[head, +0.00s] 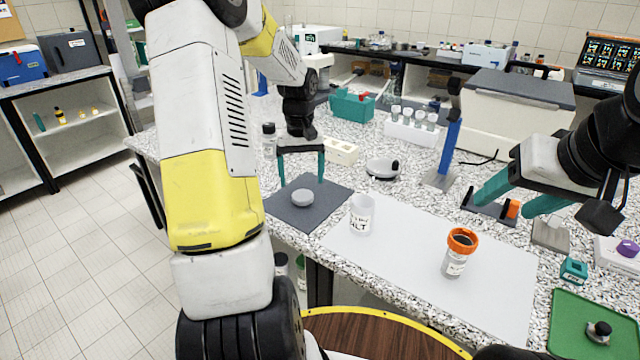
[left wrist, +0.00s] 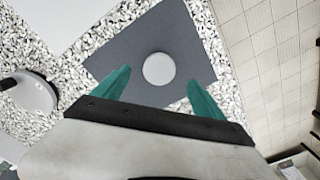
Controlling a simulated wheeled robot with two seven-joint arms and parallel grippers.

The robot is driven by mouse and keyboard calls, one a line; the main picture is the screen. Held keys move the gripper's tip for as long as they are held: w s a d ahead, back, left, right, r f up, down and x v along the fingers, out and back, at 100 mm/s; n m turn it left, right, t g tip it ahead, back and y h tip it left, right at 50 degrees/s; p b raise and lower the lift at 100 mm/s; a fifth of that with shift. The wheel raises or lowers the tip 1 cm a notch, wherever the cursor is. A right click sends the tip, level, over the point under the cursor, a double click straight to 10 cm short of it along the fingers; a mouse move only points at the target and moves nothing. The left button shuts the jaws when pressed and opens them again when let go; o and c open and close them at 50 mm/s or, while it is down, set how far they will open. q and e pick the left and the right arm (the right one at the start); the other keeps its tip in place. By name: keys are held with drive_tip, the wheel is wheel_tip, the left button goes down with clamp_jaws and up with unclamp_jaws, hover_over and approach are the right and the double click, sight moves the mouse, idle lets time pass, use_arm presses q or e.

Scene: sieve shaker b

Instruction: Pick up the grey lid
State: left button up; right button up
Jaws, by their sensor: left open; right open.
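The grey lid (head: 302,197) is a small round disc lying on a dark grey mat (head: 327,190) at the left of the table. In the left wrist view the lid (left wrist: 159,69) lies on the mat (left wrist: 205,50), between and beyond the two teal fingertips. My left gripper (head: 301,182) is open and empty above the far part of the mat, with its fingers pointing down; it also shows in the left wrist view (left wrist: 158,88). My right gripper (head: 497,215) is open at the right, its teal fingers near a dark holder with an orange part (head: 513,209).
A clear labelled cup (head: 361,216) and an orange-rimmed jar (head: 457,254) stand on a white sheet (head: 400,265). A round grey dish (head: 382,168) with a black knob lies behind them. A blue post (head: 450,140) and a white rack (head: 412,133) stand farther back.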

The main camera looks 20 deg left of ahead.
sight(302, 195)
use_arm(q)
wheel_tip(302, 195, down, 6)
drive_tip(key=shift+w+r, duration=0.15)
drive_tip(key=c, duration=1.4)
